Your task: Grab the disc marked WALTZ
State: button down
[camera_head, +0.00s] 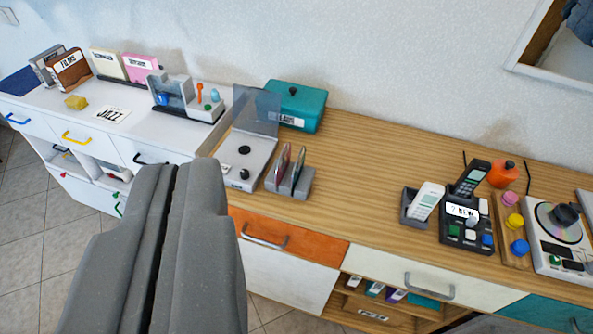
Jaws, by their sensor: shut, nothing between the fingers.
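My gripper (180,185) is grey and fills the lower left of the view, with its two fingers closed together and nothing between them. It is in front of the furniture, its tips below the disc player. A grey slotted rack (300,186) on the wooden cabinet holds thin upright discs or cases (284,165), seen edge-on. I cannot read any marking on them. A silver disc (558,224) lies in a player (560,245) at the right. No WALTZ label is readable.
A disc player with a raised clear lid (255,110) stands beside a teal box (297,103). Phones (425,200), an orange bottle (502,173) and knobs stand at right. Small cases (375,288) sit in an open shelf below. The wooden top's middle is clear.

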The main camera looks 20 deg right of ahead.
aim_at(300, 159)
jog(key=z, duration=2.75)
jog(key=k, duration=0.7)
jog(key=u, duration=1.3)
jog(key=i, duration=1)
